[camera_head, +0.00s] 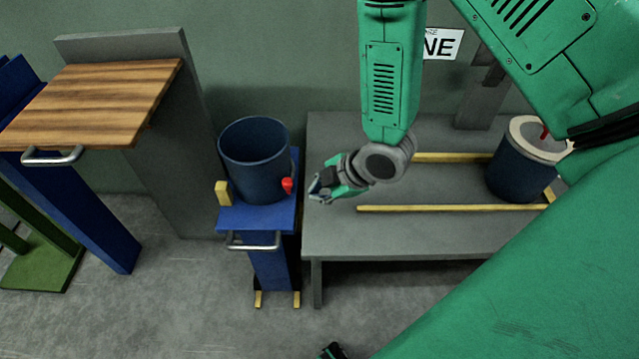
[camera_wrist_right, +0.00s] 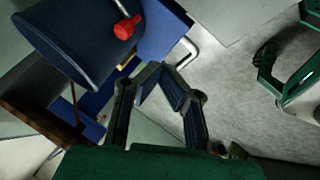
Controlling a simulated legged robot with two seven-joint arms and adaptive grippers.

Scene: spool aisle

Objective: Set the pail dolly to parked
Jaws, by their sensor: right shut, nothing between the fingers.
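A dark blue open pail (camera_head: 254,160) stands on a narrow blue stand (camera_head: 270,265), which looks like the pail dolly. The stand has a silver handle (camera_head: 252,241) at its front and small yellow feet. A red knob (camera_head: 288,185) sits low at the pail's right side. The pail and the knob (camera_wrist_right: 125,28) also show in the right wrist view. My right gripper (camera_head: 318,193) is shut and empty, just right of the knob and apart from it. Its fingers (camera_wrist_right: 156,75) close together near the silver handle (camera_wrist_right: 185,52) in the wrist view.
A grey bench (camera_head: 335,225) is at the right, with yellow rails (camera_head: 430,208) and a lidded blue pail (camera_head: 515,172). At the left, a wooden shelf (camera_head: 95,100) has a silver handle (camera_head: 52,156). Grey floor (camera_head: 180,310) is clear in front.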

